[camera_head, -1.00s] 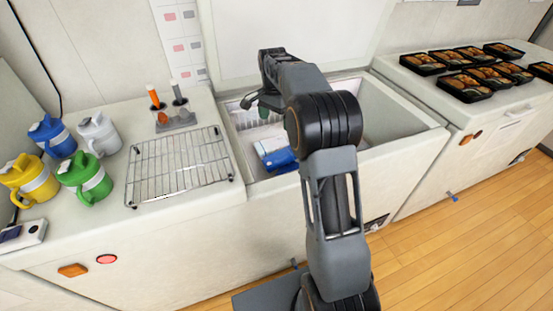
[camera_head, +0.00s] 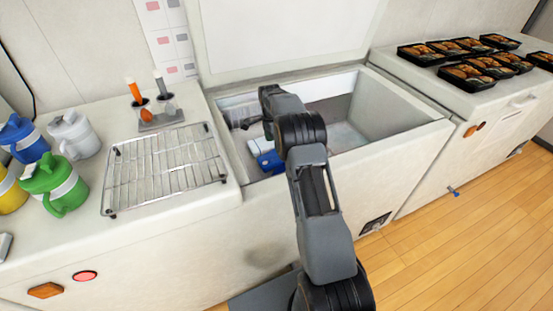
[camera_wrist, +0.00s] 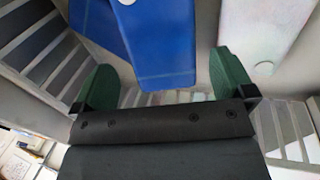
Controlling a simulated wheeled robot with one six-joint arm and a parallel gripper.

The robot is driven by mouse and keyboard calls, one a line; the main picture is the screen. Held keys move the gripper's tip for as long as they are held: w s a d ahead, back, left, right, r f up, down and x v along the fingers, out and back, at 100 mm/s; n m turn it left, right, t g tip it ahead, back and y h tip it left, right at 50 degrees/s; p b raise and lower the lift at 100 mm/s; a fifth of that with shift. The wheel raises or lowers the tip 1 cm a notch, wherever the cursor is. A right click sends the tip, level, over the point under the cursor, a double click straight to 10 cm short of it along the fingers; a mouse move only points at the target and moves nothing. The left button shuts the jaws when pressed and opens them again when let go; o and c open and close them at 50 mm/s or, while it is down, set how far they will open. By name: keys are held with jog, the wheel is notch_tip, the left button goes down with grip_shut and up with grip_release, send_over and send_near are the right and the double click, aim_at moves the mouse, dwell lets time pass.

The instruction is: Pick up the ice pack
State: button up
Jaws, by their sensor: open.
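Blue ice packs (camera_head: 268,160) lie in the open chest freezer (camera_head: 399,131), at its left end near the front wall. In the wrist view a blue ice pack (camera_wrist: 160,45) lies ahead of the fingers, partly overlapping another blue one (camera_wrist: 97,24). A whitish pack (camera_wrist: 262,28) lies to their right. My gripper (camera_wrist: 168,80) is open, its green fingers apart with nothing clearly held between them. In the head view my arm reaches into the freezer and the fingertips are hard to make out.
A wire rack (camera_head: 165,170) stands on the counter left of the freezer, with jugs (camera_head: 60,180) beyond it. Black bento trays (camera_head: 470,78) stand on the surface at right. The freezer walls and a wire basket (camera_head: 243,112) surround my gripper closely.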

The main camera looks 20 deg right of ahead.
jog(key=shift+b+x, duration=0.55)
jog(key=shift+x, duration=2.55)
jog(key=shift+r, duration=0.15)
jog(key=c, duration=0.9)
